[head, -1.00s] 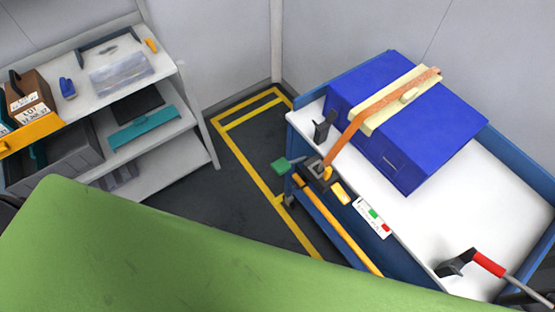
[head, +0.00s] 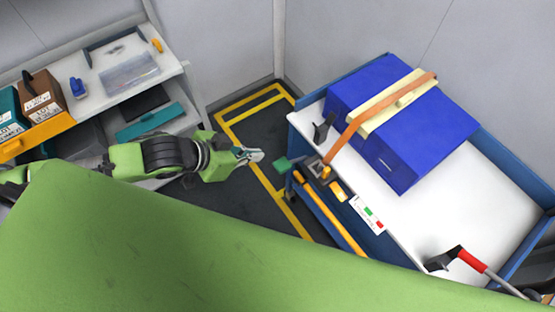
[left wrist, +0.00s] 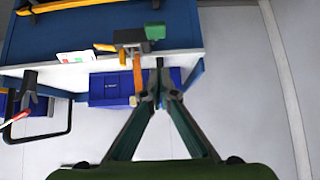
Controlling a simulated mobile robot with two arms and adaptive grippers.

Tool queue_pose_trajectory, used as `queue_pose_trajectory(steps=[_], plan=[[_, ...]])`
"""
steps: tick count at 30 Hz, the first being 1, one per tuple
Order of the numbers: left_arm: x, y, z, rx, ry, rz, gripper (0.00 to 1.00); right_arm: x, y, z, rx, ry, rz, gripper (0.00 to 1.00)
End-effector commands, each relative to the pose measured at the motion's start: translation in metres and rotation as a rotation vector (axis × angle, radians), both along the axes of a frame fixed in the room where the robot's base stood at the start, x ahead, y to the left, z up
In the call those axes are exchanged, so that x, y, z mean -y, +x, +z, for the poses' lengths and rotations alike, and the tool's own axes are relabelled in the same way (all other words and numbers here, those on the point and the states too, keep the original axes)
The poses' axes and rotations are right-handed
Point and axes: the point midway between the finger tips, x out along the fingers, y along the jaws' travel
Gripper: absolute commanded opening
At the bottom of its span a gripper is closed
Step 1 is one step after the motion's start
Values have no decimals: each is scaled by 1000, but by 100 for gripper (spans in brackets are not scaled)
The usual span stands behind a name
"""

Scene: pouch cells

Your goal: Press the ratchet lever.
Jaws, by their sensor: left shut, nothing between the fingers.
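The ratchet (head: 315,168) sits at the left edge of the cart, on an orange strap (head: 372,113) that runs over a blue box (head: 430,140). A green piece (head: 281,164) sticks out from the ratchet to the left; I take it as the lever's end. The ratchet (left wrist: 128,38) and green piece (left wrist: 155,31) also show in the left wrist view. My left gripper (head: 250,156) is shut and empty, a short way left of the green piece and apart from it. Its fingertips (left wrist: 160,95) meet in the left wrist view. My right gripper is not in view.
The blue cart (head: 525,185) has a white top, with a red-gripped tool (head: 472,260) at its front right. A card with green and red marks (head: 367,213) is on its side. A shelf (head: 172,75) with bins stands at left. Yellow-lined floor (head: 262,122) lies between.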

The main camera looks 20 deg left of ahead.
Motion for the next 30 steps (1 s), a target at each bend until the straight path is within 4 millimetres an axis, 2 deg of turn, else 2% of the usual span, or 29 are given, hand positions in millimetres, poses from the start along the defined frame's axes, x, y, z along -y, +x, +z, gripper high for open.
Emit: queue_pose_trajectory(steps=[5,17,22,30], plan=[[5,-7,7,-7,-4,-14,0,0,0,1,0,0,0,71],[7,-2,2,-4,-6,-11,0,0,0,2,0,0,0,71],[19,13,-14,-4,-8,-11,0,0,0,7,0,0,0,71],[44,45,-55,-4,-7,-11,0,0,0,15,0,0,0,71]])
